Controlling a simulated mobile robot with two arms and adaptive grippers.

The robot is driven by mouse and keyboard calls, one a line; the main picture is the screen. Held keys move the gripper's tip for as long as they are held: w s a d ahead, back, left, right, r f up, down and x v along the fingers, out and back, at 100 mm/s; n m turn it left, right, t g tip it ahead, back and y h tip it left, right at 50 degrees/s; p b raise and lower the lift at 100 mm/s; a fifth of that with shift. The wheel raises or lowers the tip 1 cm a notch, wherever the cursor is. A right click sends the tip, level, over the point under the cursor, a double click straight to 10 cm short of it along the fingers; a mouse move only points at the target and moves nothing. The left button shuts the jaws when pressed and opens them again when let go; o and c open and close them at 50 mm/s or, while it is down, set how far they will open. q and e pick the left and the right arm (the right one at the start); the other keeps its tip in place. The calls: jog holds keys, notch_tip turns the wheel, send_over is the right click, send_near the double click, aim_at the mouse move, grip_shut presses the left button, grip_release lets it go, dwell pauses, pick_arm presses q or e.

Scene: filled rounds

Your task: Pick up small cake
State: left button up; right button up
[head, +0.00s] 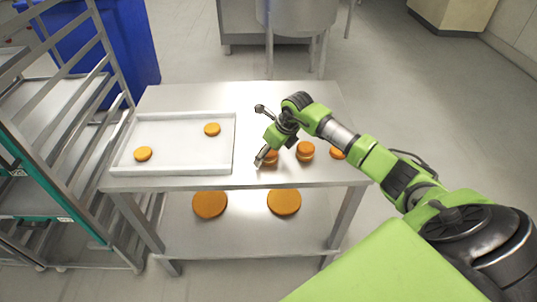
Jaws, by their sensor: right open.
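Small round orange-brown cakes stand on the metal table (190,97). One cake (305,150) is right of my right gripper (261,134), with a lighter layer under its top. Another cake (271,158) is partly hidden behind the gripper's lower finger. A third cake (337,153) is partly covered by my right arm. Two flat rounds, one left (143,154) and one right (212,129), lie in a white tray (172,169). My right gripper is open and empty, its fingers spread toward the tray. My left gripper is out of view.
Two larger orange rounds (210,204) (284,201) lie on the lower shelf (245,237). A metal rack (105,50) stands at the left, with a blue bin (130,40) behind it. The table's back right part is clear.

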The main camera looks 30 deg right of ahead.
jog(key=c, duration=0.9)
jog(key=shift+o, duration=0.4)
jog(key=shift+r, duration=0.1)
